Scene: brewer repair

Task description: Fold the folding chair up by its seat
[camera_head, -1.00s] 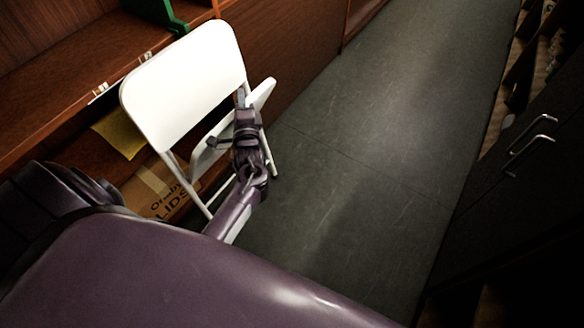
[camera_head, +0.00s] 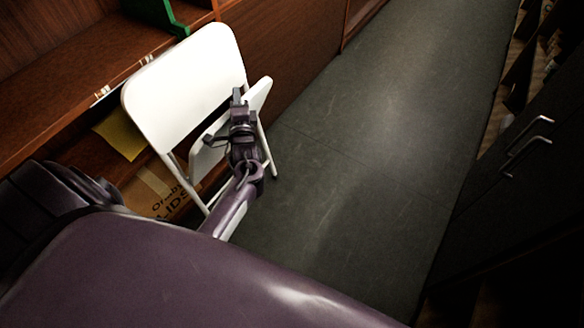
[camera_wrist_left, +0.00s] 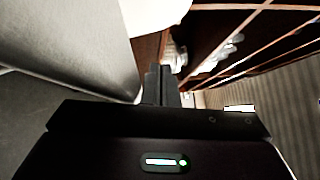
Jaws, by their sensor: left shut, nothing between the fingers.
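The white folding chair (camera_head: 187,80) stands against the wooden shelving in the head view, its backrest toward me. Its seat (camera_head: 262,95) is tilted up steeply, and part of it is hidden behind my left gripper. My left gripper (camera_head: 239,97) is shut and empty at the seat; I cannot tell whether it touches it. In the left wrist view the shut fingers (camera_wrist_left: 162,84) are beside a large pale panel (camera_wrist_left: 75,45), which looks like the seat. A white rounded edge (camera_wrist_left: 155,12) shows at the top there. My right gripper is not in view.
Wooden shelving (camera_head: 285,50) runs behind the chair, with a cardboard box (camera_head: 160,190) and a yellow item (camera_head: 122,135) low on the left. Dark cabinets with metal handles (camera_head: 528,137) stand at the right. The grey floor (camera_head: 350,160) between them is clear.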

